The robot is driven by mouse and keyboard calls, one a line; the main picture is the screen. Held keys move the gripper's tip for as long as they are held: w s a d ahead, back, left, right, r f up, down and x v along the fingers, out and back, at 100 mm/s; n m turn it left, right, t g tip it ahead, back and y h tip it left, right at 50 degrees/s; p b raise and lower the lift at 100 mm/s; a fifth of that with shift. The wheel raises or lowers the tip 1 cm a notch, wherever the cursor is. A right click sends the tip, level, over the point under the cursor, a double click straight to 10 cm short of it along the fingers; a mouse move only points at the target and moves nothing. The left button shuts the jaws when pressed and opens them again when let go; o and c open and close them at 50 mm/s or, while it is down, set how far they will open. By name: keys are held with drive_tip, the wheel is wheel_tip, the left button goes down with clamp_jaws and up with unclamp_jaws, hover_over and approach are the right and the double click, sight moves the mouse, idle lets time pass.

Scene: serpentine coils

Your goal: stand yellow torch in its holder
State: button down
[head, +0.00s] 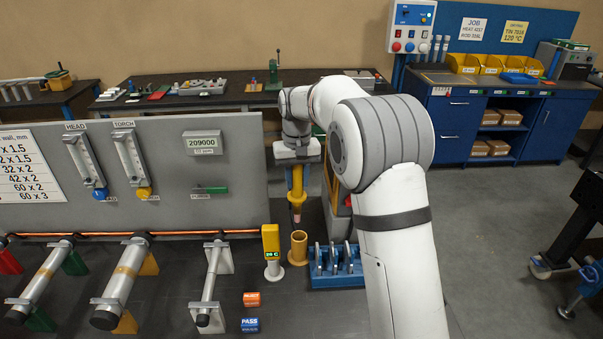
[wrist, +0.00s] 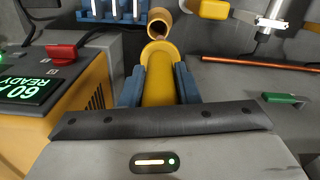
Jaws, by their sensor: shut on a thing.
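The yellow torch (head: 296,186) hangs upright from my gripper (head: 297,165), its copper-coloured tip pointing down. In the wrist view the torch (wrist: 159,85) lies between the two blue fingers of my gripper (wrist: 159,88), which are shut on it. The holder, an open yellow-brown tube (head: 298,248), stands on the bench below the torch tip and slightly in front of it. In the wrist view the holder (wrist: 160,22) shows its dark open mouth just beyond the torch's end. The torch is apart from the holder in the head view.
A yellow handheld meter on a stand (head: 271,245) is close left of the holder. A blue rack (head: 336,265) with grey clamps is close right. Orange (head: 251,299) and blue PASS (head: 249,324) blocks lie in front. A grey panel (head: 180,175) rises behind left. A READY display box (wrist: 45,85) stands nearby.

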sight(299, 196)
drive_tip(key=shift+d, duration=0.15)
drive_tip(key=shift+f+b, duration=1.75)
drive_tip(key=shift+f, duration=0.5)
drive_tip(key=shift+s+d, duration=0.1)
drive_tip(key=shift+f, duration=0.3)
drive_tip(key=shift+f+b, duration=1.85)
drive_tip(key=shift+f, duration=1.05)
drive_tip(key=shift+f+b, duration=1.25)
drive_tip(key=shift+f, duration=0.75)
